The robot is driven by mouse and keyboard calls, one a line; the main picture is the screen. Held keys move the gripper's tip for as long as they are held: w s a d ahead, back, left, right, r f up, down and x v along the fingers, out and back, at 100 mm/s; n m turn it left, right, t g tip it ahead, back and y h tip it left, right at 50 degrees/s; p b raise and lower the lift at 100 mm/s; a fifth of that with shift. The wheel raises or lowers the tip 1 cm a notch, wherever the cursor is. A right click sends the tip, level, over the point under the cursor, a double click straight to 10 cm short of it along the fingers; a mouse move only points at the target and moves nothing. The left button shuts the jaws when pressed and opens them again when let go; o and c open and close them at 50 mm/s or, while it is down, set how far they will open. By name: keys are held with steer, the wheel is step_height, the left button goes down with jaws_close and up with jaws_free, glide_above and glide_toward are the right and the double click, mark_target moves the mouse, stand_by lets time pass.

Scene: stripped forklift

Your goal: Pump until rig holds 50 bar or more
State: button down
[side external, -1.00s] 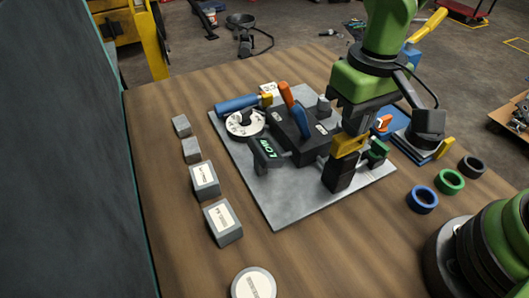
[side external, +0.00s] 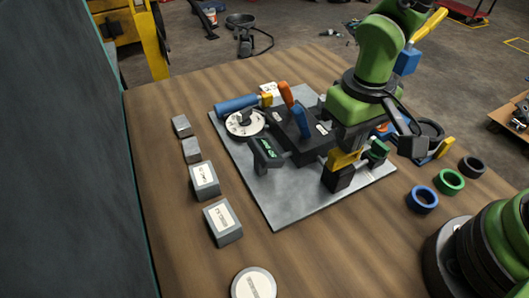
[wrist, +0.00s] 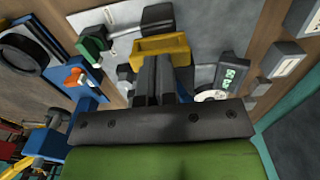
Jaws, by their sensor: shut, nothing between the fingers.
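The rig is a grey plate (side external: 290,205) carrying a black block (side external: 298,138) with an orange lever (side external: 287,95) and a blue lever (side external: 301,122). A digital readout (side external: 266,152) shows green characters too small to read surely; it also shows in the wrist view (wrist: 231,73). A yellow piece (side external: 347,159) sits low over a black post (side external: 337,181). My gripper (side external: 347,146) is shut and empty, right over the yellow piece. In the wrist view, its fingertips (wrist: 158,60) overlap the yellow piece (wrist: 161,47); contact is not clear.
A white round dial (side external: 245,123) and blue cylinder (side external: 238,104) are at the plate's left back. Grey blocks (side external: 222,222) stand left of the plate. Blue (side external: 422,200), green (side external: 449,181) and dark (side external: 472,166) rings lie at right. The front table is mostly clear.

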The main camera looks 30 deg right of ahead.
steer(key=shift+r, duration=2.9)
step_height(320, 180, up, 5)
steer(key=s+d+r+m+t+y, duration=0.2)
steer(key=s+d+r+m+t, duration=0.2)
steer(key=s+d+r+t, duration=0.3)
steer(key=s+r, duration=0.2)
steer(key=s, duration=0.2)
steer(key=shift+d+r, duration=0.15)
steer(key=shift+r, duration=0.25)
